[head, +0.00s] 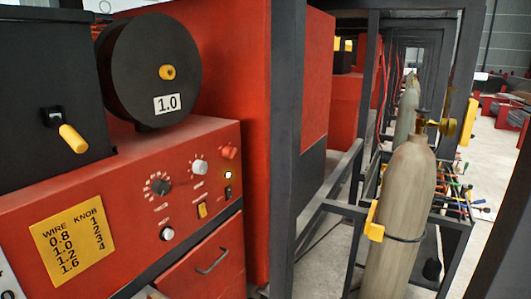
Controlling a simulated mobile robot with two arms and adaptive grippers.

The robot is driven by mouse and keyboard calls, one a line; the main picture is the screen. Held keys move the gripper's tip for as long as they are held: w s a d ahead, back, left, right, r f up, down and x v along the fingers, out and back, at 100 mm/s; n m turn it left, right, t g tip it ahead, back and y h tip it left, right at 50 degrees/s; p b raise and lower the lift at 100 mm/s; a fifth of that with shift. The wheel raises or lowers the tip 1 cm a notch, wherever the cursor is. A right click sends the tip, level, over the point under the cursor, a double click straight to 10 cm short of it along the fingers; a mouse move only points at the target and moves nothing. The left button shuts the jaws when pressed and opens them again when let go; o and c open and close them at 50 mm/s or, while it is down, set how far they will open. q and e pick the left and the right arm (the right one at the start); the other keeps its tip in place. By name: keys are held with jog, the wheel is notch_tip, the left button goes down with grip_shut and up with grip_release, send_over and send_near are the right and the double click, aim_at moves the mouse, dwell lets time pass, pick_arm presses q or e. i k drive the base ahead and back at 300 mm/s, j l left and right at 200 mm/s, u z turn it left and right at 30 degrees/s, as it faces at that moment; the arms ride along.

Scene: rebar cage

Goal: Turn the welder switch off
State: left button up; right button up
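The red welder (120,185) fills the left of the head view, its front panel facing me at an angle. A small black switch (228,191) sits at the panel's right side, just below a glowing pale-yellow lamp (228,175). A yellow-orange rocker switch (202,210) is lower and to its left. The panel does not label clearly which one is the welder switch, and their positions are too small to read. Neither of my grippers can be made out in this view.
Knobs (159,187) (199,167) and a yellow wire chart (72,242) share the panel. A wire spool (150,75) sits above. A dark frame post (287,130) stands right of the panel. A gas cylinder (400,215) stands further right, with open floor beyond.

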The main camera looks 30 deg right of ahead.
aim_at(228, 152)
jog(key=z, duration=0.85)
